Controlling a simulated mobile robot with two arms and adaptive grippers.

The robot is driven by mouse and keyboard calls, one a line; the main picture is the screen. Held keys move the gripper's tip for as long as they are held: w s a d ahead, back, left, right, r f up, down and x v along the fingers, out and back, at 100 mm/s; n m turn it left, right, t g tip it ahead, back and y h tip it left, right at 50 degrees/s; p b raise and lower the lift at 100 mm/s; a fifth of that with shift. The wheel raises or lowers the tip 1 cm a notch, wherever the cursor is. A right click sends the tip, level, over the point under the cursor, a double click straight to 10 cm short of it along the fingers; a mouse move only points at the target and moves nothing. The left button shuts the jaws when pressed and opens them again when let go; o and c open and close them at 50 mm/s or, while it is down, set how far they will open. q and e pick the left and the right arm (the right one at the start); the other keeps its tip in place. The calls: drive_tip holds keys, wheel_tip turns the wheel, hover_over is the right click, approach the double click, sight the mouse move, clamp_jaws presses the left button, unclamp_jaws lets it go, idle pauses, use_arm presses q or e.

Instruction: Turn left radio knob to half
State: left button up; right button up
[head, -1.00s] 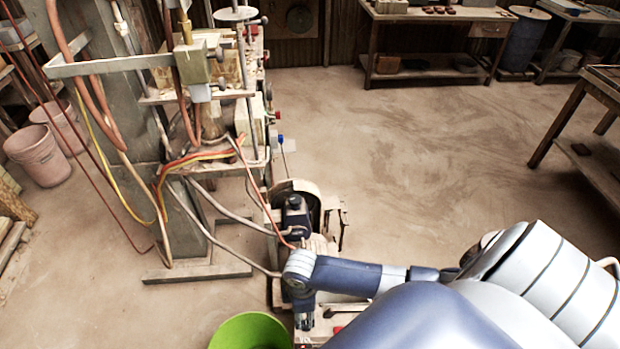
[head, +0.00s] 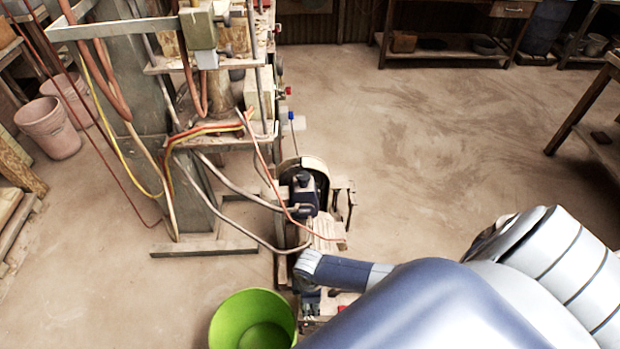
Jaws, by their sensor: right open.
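I cannot make out a radio or its left knob in the head view. My right gripper (head: 309,302) is at the lower middle, below the bent wrist of my blue and white right arm. It is seen small and from above, over the low bench of the machine. It is open, and I see nothing held in it. My left gripper is out of the picture.
A tile press (head: 205,140) with hoses and cables stands at the left. A motor with a wheel (head: 303,190) is beyond my right wrist. A green bucket (head: 252,322) stands close to the gripper's left. Pink buckets (head: 47,128) are at the far left.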

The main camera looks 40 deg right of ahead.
drive_tip(key=shift+f, duration=0.2)
drive_tip(key=shift+c, duration=0.3)
drive_tip(key=c, duration=1)
drive_tip(key=shift+r+m, duration=0.1)
drive_tip(key=shift+m, duration=0.2)
